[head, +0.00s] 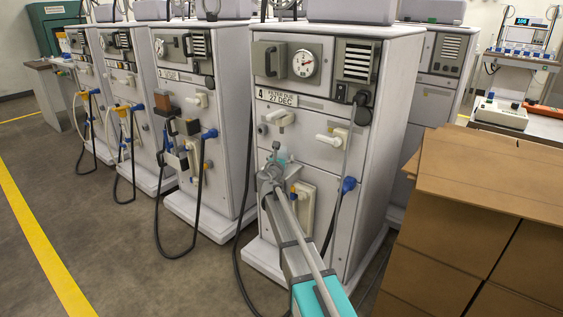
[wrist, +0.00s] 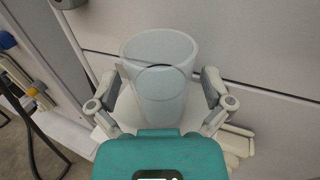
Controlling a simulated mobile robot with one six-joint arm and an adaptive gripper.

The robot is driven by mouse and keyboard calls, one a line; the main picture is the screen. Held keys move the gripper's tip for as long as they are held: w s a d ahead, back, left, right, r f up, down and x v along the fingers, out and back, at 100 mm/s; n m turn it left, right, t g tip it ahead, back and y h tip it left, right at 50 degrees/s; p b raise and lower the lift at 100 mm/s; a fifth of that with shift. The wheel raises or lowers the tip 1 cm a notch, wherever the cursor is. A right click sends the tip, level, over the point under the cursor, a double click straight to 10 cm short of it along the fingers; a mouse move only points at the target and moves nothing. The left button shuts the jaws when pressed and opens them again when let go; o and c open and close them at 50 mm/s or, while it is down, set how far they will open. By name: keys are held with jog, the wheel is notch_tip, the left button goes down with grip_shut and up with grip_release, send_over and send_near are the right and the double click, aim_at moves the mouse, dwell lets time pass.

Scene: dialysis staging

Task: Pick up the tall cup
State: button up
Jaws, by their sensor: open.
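The tall cup (wrist: 160,62) is pale, translucent and wide-rimmed, and it looks upright in the wrist view. My gripper (wrist: 164,84) is open, with one finger to the left of the cup and one to the right. I cannot tell whether the fingers touch the cup.
The machine (head: 330,110) with a gauge and a hanging hose stands directly behind the cup. More such machines (head: 195,75) line up to the left. Cardboard boxes (head: 490,185) stand close on the right. Dark hoses hang to the floor. Floor (head: 110,255) is clear at front left.

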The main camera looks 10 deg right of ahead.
aim_at(282, 148)
dwell(0.3)
jog(key=c, duration=1.3)
jog(key=shift+r+p, duration=0.45)
jog(key=shift+r+p, duration=1.25)
jog(key=s+r+p, duration=0.2)
jog(key=r+p, duration=0.1)
jog(key=s+r+p, duration=0.3)
jog(key=shift+s, duration=0.1)
jog(key=shift+s+a+r+p, duration=0.1)
jog(key=shift+s+r+p, duration=0.5)
jog(key=shift+s, duration=0.85)
jog(key=shift+s+d+r+p, duration=0.1)
jog(key=shift+s+r+p, duration=0.5)
jog(key=shift+s, duration=0.8)
jog(key=shift+s+a+r+p, duration=0.1)
jog(key=shift+s+r+p, duration=0.5)
jog(key=shift+s, duration=0.85)
jog(key=shift+s, duration=0.1)
jog(key=shift+r, duration=0.1)
